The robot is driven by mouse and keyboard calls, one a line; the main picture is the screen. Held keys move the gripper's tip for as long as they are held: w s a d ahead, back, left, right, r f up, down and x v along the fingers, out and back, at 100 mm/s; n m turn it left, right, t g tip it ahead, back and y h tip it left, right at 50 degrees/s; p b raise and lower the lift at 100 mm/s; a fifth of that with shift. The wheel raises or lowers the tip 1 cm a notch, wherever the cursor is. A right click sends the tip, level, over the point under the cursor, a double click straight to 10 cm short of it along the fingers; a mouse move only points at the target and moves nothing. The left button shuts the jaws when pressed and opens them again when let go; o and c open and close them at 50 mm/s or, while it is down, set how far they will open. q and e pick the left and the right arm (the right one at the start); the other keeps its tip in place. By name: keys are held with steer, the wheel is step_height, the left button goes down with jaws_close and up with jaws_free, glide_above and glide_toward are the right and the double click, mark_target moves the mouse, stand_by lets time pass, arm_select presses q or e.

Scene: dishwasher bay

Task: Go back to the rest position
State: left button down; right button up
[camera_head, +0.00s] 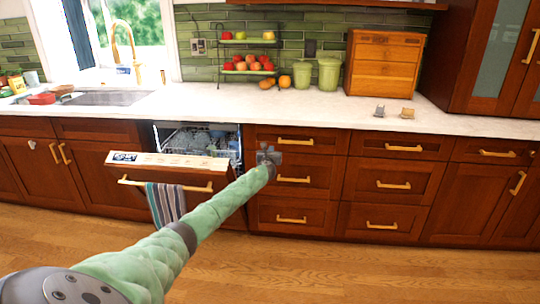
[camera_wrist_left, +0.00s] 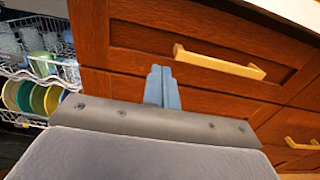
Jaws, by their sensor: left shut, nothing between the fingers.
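My left arm reaches in from the lower left in the head view. Its gripper (camera_head: 268,154) is in front of the drawer fronts, just right of the dishwasher. In the left wrist view the two bluish fingers of the left gripper (camera_wrist_left: 162,84) are together with nothing between them. A wooden drawer front with a gold handle (camera_wrist_left: 218,62) lies beyond the fingers. My right gripper is in neither view.
The dishwasher door (camera_head: 168,162) is partly open, with a striped towel (camera_head: 165,203) on its handle. Its racks hold dishes, including colored plates (camera_wrist_left: 38,98). The counter (camera_head: 300,108) runs along the back. The wooden floor (camera_head: 330,268) in front is clear.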

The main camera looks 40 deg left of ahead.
arm_select(q)
steer(key=v, duration=0.5)
steer(key=shift+s+d, duration=0.15)
steer(key=shift+s, duration=0.05)
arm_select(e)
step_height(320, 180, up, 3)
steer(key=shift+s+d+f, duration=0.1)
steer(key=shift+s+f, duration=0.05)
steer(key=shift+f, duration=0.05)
